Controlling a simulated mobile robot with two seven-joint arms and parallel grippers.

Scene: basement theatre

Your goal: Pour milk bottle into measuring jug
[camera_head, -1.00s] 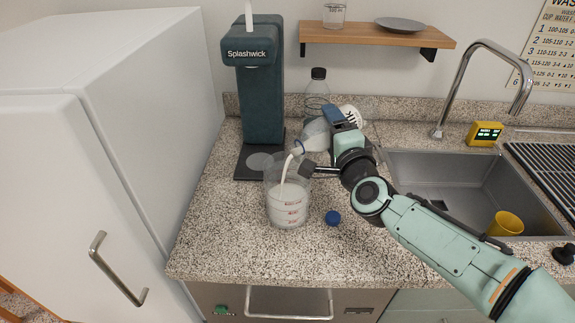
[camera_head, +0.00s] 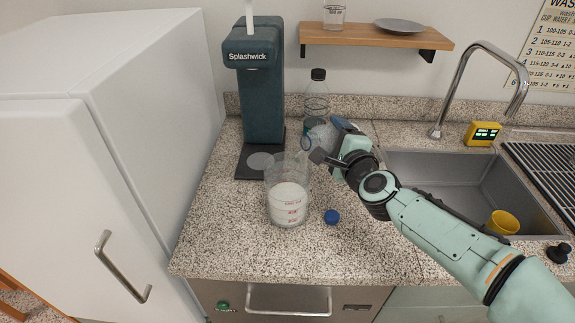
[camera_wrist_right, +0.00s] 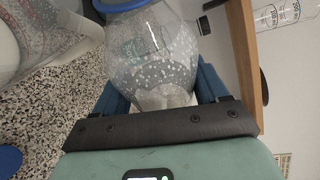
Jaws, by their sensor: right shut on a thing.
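The clear measuring jug (camera_head: 287,205) stands upright on the counter, partly filled with white milk. My right gripper (camera_head: 331,143) is shut on the milk bottle (camera_head: 319,137), just above and to the right of the jug. The bottle is tilted, with its blue-ringed mouth towards the jug, and its body looks clear with white drops inside. No stream shows between them. In the right wrist view the bottle (camera_wrist_right: 150,55) sits between the fingers, with part of the jug (camera_wrist_right: 50,40) at left. The blue cap (camera_head: 331,217) lies right of the jug. My left gripper is not in view.
A dark Splashwick machine (camera_head: 261,90) stands behind the jug. A clear bottle with a black cap (camera_head: 317,95) stands at the back. The sink (camera_head: 455,175) with a yellow cup (camera_head: 503,222) is at right. The front counter is clear.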

